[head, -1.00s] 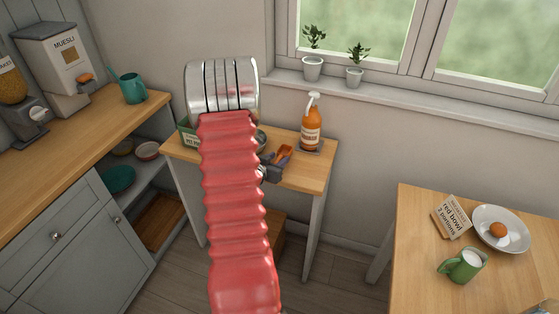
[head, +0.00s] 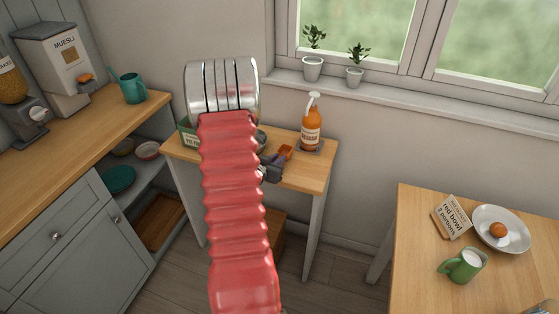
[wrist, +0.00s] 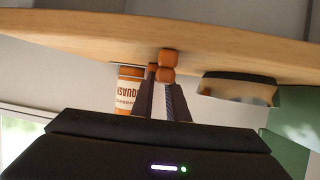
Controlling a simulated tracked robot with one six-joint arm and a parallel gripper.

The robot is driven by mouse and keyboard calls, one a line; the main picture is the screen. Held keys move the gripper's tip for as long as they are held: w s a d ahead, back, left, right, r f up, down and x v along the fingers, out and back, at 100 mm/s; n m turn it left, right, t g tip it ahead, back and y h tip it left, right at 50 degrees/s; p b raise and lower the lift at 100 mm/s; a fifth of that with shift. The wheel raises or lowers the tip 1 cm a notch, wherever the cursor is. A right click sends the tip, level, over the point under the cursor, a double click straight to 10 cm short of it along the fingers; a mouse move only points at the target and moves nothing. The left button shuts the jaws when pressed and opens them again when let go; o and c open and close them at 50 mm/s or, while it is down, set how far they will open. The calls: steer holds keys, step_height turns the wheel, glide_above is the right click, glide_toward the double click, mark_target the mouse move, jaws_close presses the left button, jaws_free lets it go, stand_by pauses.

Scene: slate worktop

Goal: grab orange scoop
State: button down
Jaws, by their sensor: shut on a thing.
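The orange scoop (head: 286,151) is on the small wooden table in the middle of the head view, partly hidden by my gripper. My gripper (head: 277,160) reaches it from the near side, low over the tabletop. In the wrist view, which is turned upside down, the scoop (wrist: 167,74) shows as a rounded orange piece at the fingertips. The two dark fingers (wrist: 163,80) are shut on it. The scoop is close to the wooden surface; I cannot tell whether it still touches it.
An orange squash bottle (head: 311,126) stands behind and right of my gripper. A bowl (wrist: 238,88) and a green box (head: 187,132) are on the same table, partly behind my arm. The table's right front corner is clear.

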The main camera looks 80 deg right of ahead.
stand_by(0.3)
step_height(320, 180, up, 10)
stand_by(0.7)
stand_by(0.5)
